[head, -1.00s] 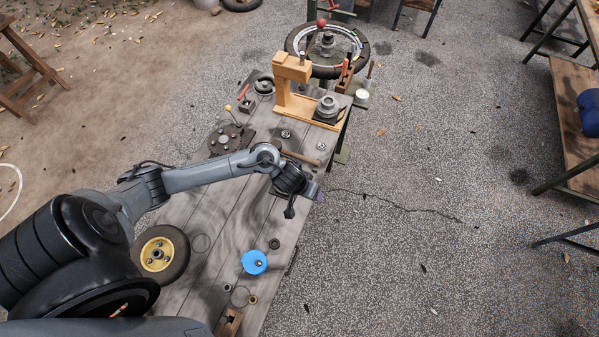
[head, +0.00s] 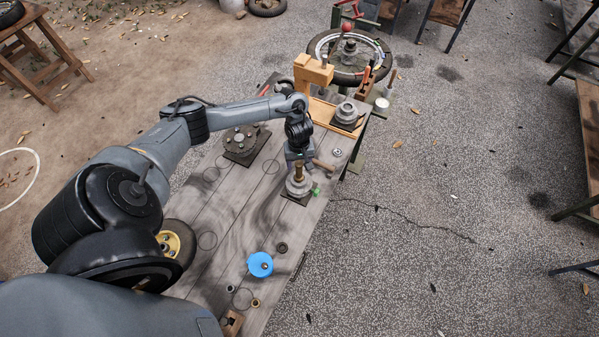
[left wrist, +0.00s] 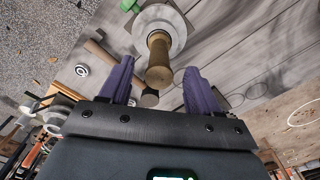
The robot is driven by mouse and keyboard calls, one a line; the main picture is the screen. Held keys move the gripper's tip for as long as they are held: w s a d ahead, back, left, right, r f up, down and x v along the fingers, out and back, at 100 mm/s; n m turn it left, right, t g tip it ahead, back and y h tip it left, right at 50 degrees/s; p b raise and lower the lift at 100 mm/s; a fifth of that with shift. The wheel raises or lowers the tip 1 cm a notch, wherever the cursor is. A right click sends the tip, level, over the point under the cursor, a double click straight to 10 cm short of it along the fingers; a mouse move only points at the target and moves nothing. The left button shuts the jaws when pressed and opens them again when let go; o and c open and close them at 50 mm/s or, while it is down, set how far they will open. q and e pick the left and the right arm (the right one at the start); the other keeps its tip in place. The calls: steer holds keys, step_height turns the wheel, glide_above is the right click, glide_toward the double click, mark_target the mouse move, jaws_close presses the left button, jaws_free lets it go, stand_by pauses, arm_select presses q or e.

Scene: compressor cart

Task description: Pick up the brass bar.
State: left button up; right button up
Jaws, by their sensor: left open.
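The brass bar (head: 298,171) stands upright on a grey round metal fitting (head: 299,187) on the bench. In the left wrist view the bar (left wrist: 159,58) points toward the camera from the pale round fitting (left wrist: 160,22). The gripper is open and empty. My right gripper is not in view.
A wooden-handled hammer (head: 323,164) lies close to the left gripper.

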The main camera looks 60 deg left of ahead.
mark_target(299, 170)
arm_select(q)
steer(key=shift+w+a+f+b, duration=0.1)
steer(key=shift+f+b, duration=0.2)
steer(key=shift+f, duration=2.55)
steer(key=shift+c, duration=0.3)
jaws_close()
